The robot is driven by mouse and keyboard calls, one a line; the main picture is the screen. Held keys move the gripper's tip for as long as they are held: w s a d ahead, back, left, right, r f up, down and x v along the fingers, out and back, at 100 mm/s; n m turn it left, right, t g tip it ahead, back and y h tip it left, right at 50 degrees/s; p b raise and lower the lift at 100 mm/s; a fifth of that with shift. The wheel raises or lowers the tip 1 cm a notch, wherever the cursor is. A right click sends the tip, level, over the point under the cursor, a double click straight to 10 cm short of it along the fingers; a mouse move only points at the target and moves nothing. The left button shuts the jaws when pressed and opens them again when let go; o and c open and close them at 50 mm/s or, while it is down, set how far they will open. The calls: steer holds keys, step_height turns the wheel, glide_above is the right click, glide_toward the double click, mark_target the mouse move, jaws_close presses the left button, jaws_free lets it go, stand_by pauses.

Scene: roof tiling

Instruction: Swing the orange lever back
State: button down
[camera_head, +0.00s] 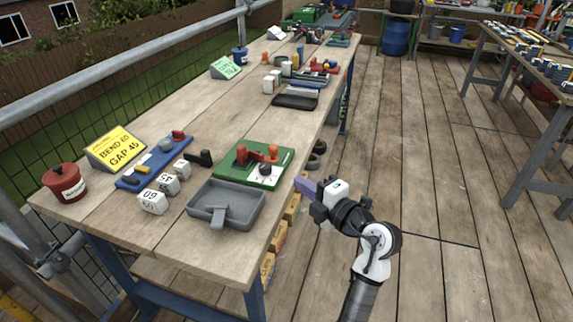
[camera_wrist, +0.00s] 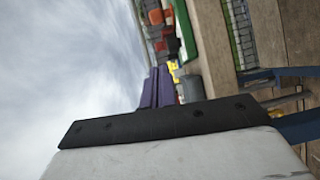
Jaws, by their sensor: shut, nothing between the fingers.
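A green board (camera_head: 286,171) lies on the workbench, near its right edge. My gripper (camera_head: 303,186) is off the bench's right edge, to the right of the green board and apart from the lever. Its purple fingers are together and empty; they also show in the wrist view (camera_wrist: 150,90). The green board's edge (camera_wrist: 186,22) appears there, with orange-red parts beside it that I cannot tell apart.
A grey tray (camera_head: 256,207) sits in front of the green board. A blue board (camera_head: 128,183), white numbered blocks (camera_head: 167,184), a red pot (camera_head: 65,183) and a yellow sign (camera_head: 117,148) are to the left.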

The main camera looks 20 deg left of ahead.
steer(key=p+x, duration=0.1)
steer(key=x, duration=0.8)
steer(key=shift+w+a+r, duration=0.1)
steer(key=shift+a, duration=0.2)
steer(key=w, duration=0.3)
steer(key=shift+w+a, duration=0.15)
steer(key=shift+a, duration=0.2)
steer(key=shift+w+f, duration=0.2)
steer(key=shift+w, duration=0.15)
steer(key=shift+w, duration=0.1)
